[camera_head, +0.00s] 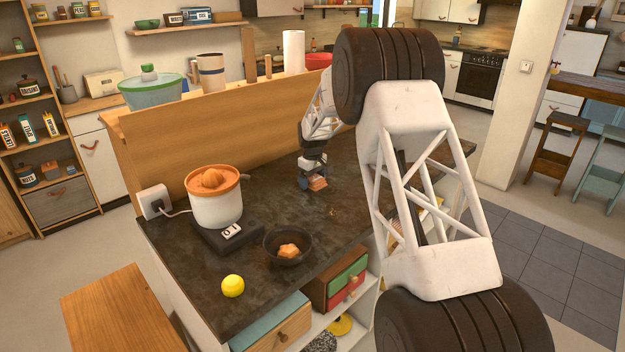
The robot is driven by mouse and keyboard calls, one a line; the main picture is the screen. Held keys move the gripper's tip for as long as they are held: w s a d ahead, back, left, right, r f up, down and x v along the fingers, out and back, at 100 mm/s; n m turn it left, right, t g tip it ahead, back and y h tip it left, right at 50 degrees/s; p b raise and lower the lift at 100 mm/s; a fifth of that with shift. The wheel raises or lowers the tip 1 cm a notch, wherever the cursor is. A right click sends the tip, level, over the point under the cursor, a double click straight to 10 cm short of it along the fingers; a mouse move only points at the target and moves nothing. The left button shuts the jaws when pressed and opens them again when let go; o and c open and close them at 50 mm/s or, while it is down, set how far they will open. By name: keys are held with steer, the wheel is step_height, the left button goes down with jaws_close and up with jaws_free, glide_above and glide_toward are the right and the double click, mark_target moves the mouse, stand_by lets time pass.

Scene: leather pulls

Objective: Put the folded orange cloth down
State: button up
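My gripper (312,180) points down at the far part of the dark countertop, close to the wooden back panel. A small orange folded cloth (318,184) is at its fingertips, and the fingers look shut on it. The cloth is very low over the counter; whether it touches the surface is too small to tell. Part of the cloth is hidden by the fingers.
On the dark countertop (345,215) are a black bowl (272,257) with an orange-brown piece in it, a yellow ball (232,286) and an orange-topped juicer (215,205) on a scale. The counter around my gripper is mostly bare. The wooden panel (240,125) rises behind.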

mark_target(313, 176)
steer(key=shift+o, duration=0.3)
steer(key=shift+r, duration=0.1)
step_height(313, 176, up, 12)
stand_by(0.7)
steer(key=shift+r, duration=0.15)
stand_by(0.6)
